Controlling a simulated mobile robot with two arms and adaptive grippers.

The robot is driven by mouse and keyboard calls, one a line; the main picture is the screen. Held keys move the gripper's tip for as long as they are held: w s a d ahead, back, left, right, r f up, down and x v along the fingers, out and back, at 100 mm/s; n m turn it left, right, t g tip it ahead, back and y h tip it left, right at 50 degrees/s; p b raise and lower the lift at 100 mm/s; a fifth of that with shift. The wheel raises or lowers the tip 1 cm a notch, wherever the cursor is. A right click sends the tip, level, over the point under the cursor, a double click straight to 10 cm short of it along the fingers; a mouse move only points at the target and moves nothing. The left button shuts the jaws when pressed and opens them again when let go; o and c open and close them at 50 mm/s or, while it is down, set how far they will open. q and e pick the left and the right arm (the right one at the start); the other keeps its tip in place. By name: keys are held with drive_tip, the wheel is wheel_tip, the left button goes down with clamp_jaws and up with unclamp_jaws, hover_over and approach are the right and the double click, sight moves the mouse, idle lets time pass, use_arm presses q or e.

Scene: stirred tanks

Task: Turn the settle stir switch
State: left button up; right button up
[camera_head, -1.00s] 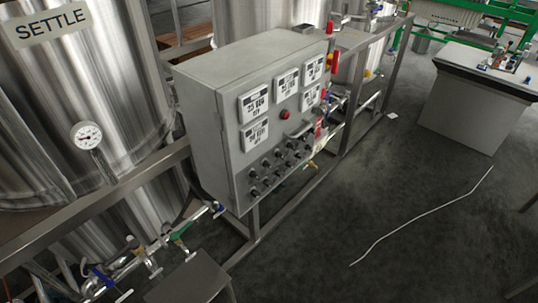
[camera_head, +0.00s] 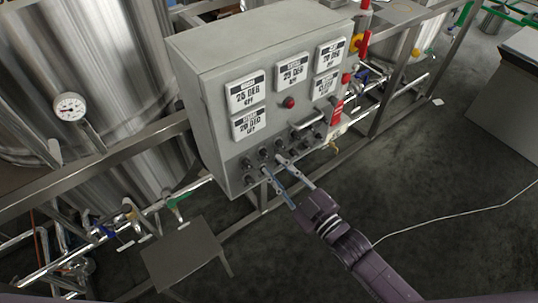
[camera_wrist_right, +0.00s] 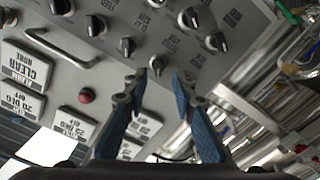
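The grey control box (camera_head: 212,115) stands in the middle of the head view, with rows of small black rotary switches (camera_head: 248,163) low on its front. I cannot read which one is the settle stir switch. My right gripper (camera_head: 274,167) reaches up to these switches from the lower right, fingers apart. In the right wrist view, the open blue-padded fingers of my right gripper (camera_wrist_right: 160,76) point at the panel. One black switch (camera_wrist_right: 156,66) shows just beyond and between the fingertips; contact cannot be told. My left gripper is out of view.
A metal handle (camera_head: 308,122) and a red button (camera_head: 289,102) are on the panel near the switches. A steel tank with a gauge (camera_head: 70,106) stands left. A small grey platform (camera_head: 184,250) is below left.

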sight(267, 157)
drive_tip(key=x, duration=0.3)
drive_tip(key=shift+w+p, duration=0.3)
drive_tip(key=shift+w, duration=0.1)
drive_tip(key=shift+w+a+f, duration=0.1)
drive_tip(key=shift+w+a, duration=0.05)
drive_tip(key=shift+a, duration=0.1)
clamp_jaws()
